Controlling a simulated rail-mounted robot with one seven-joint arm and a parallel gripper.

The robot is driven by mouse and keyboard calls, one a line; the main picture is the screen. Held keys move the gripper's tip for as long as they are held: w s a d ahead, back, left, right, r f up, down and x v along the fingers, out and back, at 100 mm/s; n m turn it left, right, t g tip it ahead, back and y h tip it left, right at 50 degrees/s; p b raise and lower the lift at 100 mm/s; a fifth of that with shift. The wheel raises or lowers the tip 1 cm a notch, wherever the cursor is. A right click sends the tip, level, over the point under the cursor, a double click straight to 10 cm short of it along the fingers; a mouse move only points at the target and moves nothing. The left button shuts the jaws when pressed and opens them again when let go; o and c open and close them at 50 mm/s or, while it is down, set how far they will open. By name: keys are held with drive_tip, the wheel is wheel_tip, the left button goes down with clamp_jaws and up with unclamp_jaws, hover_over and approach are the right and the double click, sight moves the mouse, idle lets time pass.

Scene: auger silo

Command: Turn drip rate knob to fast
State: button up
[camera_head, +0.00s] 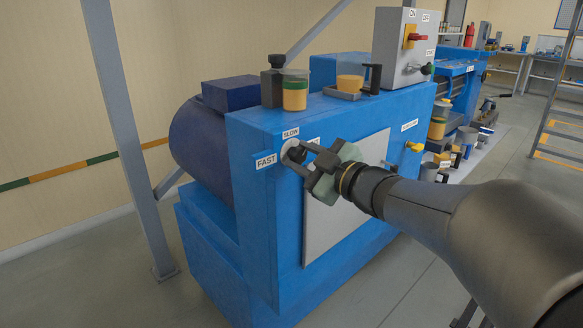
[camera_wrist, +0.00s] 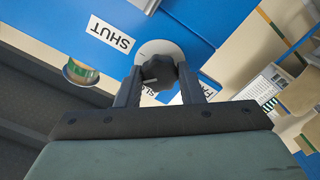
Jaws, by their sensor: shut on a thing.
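The drip rate knob (camera_head: 296,153) is a dark lobed knob on a pale round dial on the blue machine's front, near its left corner. It also shows in the wrist view (camera_wrist: 158,70). A FAST label (camera_head: 266,161) is left of the dial and a SLOW label (camera_head: 291,133) is above it. In the wrist view a SHUT label (camera_wrist: 110,35) is left of the knob. My gripper (camera_head: 298,158) is shut on the knob, with one finger on each side (camera_wrist: 160,85). The fingers hide part of the dial and the SLOW and FAST labels in the wrist view.
The blue machine (camera_head: 257,205) has a grey front panel (camera_head: 345,190). A grey post (camera_head: 122,130) rises at left. Open floor lies in front.

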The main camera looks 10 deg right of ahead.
drive_tip(key=n+b, duration=0.4)
drive_tip(key=n, duration=0.1)
drive_tip(key=n+b, duration=0.2)
drive_tip(key=shift+f, duration=0.3)
drive_tip(key=n+b, duration=0.3)
drive_tip(key=n, duration=0.1)
drive_tip(key=n+b, duration=0.2)
drive_tip(key=n, duration=0.1)
drive_tip(key=shift+n+b, duration=0.35)
drive_tip(key=shift+n, duration=0.05)
drive_tip(key=n+b, duration=0.5)
drive_tip(key=n, duration=0.1)
drive_tip(key=n+b, duration=0.2)
drive_tip(key=n, duration=0.1)
drive_tip(key=shift+n, duration=0.3)
drive_tip(key=shift+r+n+b, duration=0.1)
drive_tip(key=shift+n+b, duration=0.85)
drive_tip(key=shift+n, duration=0.05)
drive_tip(key=shift+r, duration=0.1)
